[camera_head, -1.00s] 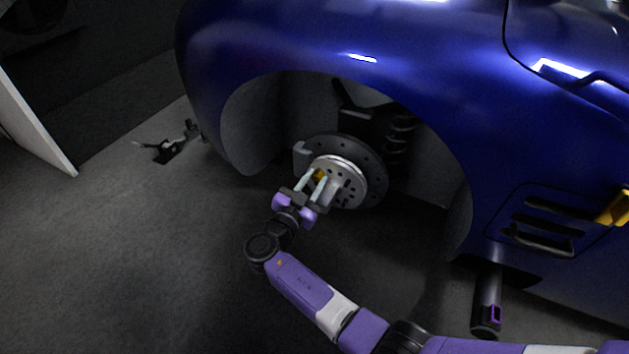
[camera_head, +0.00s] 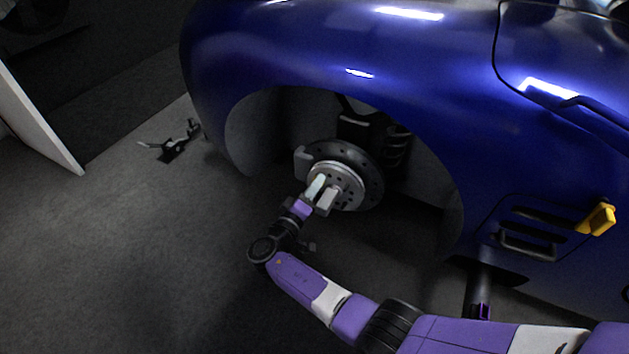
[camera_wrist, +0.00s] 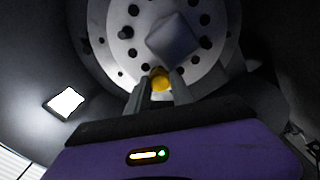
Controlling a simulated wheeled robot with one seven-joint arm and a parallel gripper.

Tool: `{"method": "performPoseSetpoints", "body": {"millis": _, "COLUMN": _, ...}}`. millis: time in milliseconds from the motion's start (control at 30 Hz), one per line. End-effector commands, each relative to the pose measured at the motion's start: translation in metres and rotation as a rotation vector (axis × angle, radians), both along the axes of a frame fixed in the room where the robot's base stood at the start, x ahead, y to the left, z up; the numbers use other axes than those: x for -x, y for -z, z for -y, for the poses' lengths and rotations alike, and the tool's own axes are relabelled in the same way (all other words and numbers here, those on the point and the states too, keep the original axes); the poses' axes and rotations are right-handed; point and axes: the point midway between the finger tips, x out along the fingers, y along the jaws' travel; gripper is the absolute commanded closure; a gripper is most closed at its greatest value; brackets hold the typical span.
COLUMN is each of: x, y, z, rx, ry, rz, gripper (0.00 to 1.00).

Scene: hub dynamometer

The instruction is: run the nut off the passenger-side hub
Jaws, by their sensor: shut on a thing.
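The passenger-side hub (camera_head: 345,183) is a pale metal disc with a ring of holes, in front of a dark brake disc under the blue fender. The yellow nut (camera_wrist: 160,80) shows in the wrist view, low on the hub face. My gripper (camera_head: 321,192) is at the hub, and its two fingers are shut on the nut in the wrist view (camera_wrist: 161,87). A grey square-ended block (camera_wrist: 172,40) stands out from the hub just beyond the nut. In the head view the fingers hide the nut. I cannot tell whether the nut is still on its thread.
The blue car body (camera_head: 300,45) arches close over the hub. A yellow piece (camera_head: 597,219) sticks out by the side vent at right. A dark tool-like object (camera_head: 175,141) lies on the floor at left. The floor between is clear.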

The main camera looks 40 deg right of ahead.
Motion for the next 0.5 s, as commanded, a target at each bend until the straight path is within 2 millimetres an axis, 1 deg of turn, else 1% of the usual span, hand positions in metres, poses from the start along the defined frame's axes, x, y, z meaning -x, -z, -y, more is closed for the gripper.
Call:
{"method": "performPoseSetpoints", "body": {"millis": 133, "x": 0.002, "y": 0.002, "z": -0.002, "rx": -0.005, "ry": 0.002, "rz": 0.010, "gripper": 1.00}}
{"method": "performPoseSetpoints", "body": {"millis": 500, "x": 0.007, "y": 0.001, "z": -0.018, "rx": -0.006, "ry": -0.002, "rz": 0.014, "gripper": 1.00}}
